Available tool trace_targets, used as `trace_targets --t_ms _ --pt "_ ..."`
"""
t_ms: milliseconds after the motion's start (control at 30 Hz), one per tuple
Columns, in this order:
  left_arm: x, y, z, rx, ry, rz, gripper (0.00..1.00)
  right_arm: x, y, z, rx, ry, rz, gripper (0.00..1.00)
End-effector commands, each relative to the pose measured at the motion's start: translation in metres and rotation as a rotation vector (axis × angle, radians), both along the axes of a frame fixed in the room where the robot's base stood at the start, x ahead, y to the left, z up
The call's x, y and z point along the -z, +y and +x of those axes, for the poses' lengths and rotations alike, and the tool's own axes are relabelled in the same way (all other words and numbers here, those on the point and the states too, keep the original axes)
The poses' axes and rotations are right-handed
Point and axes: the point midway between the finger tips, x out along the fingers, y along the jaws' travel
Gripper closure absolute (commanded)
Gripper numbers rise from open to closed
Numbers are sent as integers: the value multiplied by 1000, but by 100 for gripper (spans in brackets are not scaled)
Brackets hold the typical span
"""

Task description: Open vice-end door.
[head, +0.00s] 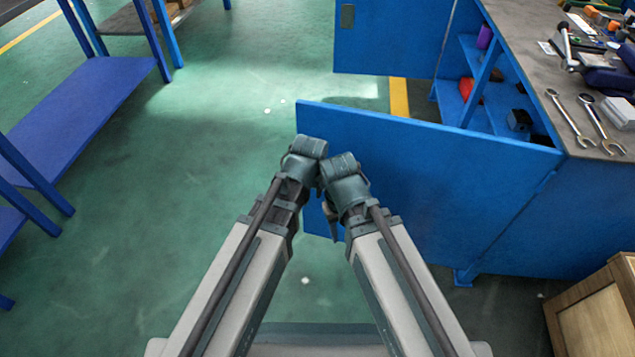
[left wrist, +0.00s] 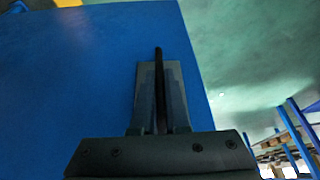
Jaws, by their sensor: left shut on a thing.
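The near blue cabinet door (head: 430,170) stands swung out from the bench, its free edge beside my wrists. In the head view my left wrist (head: 304,152) hides the handle and fingertips. My right wrist (head: 343,178) is close beside it, in front of the door; whether the right gripper is open is hidden.
Another blue door (head: 390,40) stands open farther back. The cabinet's shelves (head: 470,75) hold several items. A vice (head: 605,70) and wrenches (head: 570,118) lie on the bench top. A wooden box (head: 595,315) stands at lower right. Green floor is clear to the left, before blue racks (head: 80,110).

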Motion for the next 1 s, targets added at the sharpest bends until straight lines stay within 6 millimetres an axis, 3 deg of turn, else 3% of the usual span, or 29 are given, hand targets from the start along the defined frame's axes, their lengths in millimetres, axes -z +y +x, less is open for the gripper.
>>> trace_targets --t_ms 67,100,267,667,1000 --pt "0 1 0 0 -1 3 100 0 0 0 0 0 0 50" --pt "0 1 0 0 -1 3 84 0 0 0 0 0 0 50" --pt "0 1 0 0 0 2 58 0 0 0 0 0 0 50" --pt "-3 1 -1 0 0 0 58 -3 0 0 0 0 0 50" --pt "-35 7 -8 -1 0 1 58 -35 0 0 -4 0 -1 50"
